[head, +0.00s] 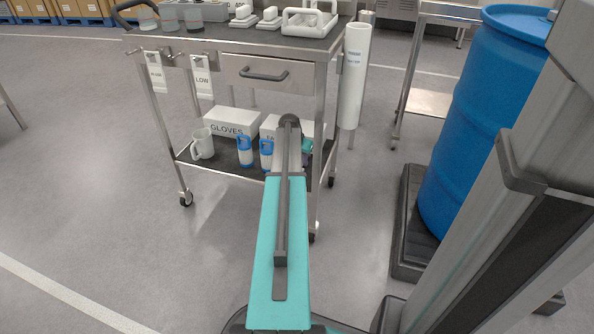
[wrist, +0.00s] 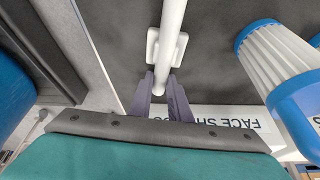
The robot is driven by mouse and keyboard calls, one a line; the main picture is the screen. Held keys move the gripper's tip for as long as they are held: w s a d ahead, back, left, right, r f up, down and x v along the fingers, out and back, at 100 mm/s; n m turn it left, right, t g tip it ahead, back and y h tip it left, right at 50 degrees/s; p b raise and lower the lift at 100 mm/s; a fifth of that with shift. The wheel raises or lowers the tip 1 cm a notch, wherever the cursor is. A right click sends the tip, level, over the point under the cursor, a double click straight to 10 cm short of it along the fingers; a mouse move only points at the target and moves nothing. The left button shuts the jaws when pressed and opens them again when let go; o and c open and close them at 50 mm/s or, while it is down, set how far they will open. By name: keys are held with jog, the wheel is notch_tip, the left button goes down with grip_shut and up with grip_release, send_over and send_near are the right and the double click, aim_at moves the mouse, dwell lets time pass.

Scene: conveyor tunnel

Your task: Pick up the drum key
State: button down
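The drum key seems to be the white rod (wrist: 172,28) with a squarish cross-piece, seen over a dark shelf in the wrist view. My gripper (wrist: 160,82) has its two grey fingers close in on both sides of the rod's narrow lower end, with no clear gap. They look shut on it. I cannot tell whether the rod touches the shelf. In the head view my arm covers the gripper and this rod, at the right part of the cart's lower shelf.
A gloves box (head: 232,122) and a face-shield box (wrist: 232,118) are close by. A blue drum (head: 480,120) stands to the right on a dark pallet (head: 412,255). Floor at left is clear.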

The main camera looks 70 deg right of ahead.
jog(key=shift+r, duration=0.1)
jog(key=shift+r+p, duration=1.05)
jog(key=shift+r, duration=0.55)
jog(key=shift+a+r, duration=0.2)
jog(key=shift+r, duration=0.05)
jog(key=s+a+r+p, duration=0.1)
jog(key=a+p, duration=0.3)
jog(key=a, duration=1.1)
jog(key=shift+s+a+p, duration=0.15)
jog(key=shift+a+p, duration=0.15)
jog(key=c, duration=2.4)
grip_release()
jog(key=shift+c, duration=0.2)
grip_shut()
